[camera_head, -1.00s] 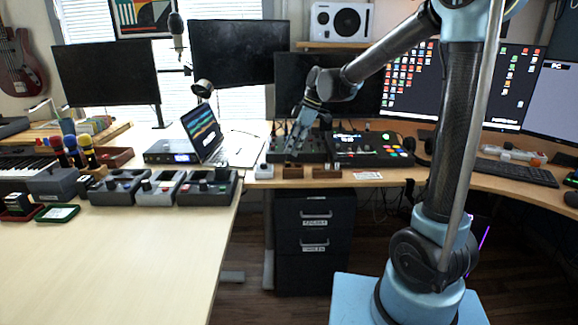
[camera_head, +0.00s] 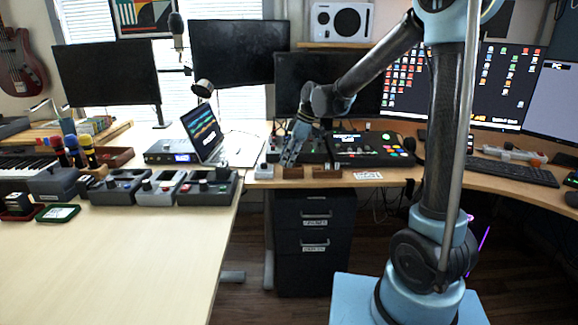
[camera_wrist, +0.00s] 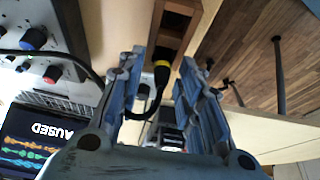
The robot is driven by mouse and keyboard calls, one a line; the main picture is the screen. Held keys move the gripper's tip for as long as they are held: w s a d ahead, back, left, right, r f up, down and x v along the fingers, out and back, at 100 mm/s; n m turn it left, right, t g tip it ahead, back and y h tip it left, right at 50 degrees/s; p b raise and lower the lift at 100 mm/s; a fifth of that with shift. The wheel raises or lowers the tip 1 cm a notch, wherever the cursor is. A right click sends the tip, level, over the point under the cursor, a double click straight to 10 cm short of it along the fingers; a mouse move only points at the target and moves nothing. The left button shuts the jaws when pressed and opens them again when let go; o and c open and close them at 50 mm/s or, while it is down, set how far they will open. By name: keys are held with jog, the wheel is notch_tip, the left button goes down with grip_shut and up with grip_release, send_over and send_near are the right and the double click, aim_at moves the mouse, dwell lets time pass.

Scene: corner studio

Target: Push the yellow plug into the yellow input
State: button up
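The yellow plug (camera_wrist: 162,70) shows in the wrist view as a yellow-ringed black end on a black cable. It sits at the near end of a brown wooden holder (camera_wrist: 176,28). My gripper (camera_wrist: 163,57) is open, with one finger on each side of the plug and visible gaps. In the head view my gripper (camera_head: 289,158) is low over the desk's front edge, by the left wooden block (camera_head: 292,172). The plug is too small to make out there. I cannot pick out the yellow input in either view.
The laptop (camera_head: 203,132) stands left of my gripper. A second wooden block (camera_head: 327,172) is close on the right.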

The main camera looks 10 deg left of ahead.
jog(key=shift+c, duration=0.5)
grip_shut()
notch_tip(320, 180, up, 10)
jog(key=shift+r, duration=0.1)
jog(key=shift+w, duration=0.1)
dwell(0.4)
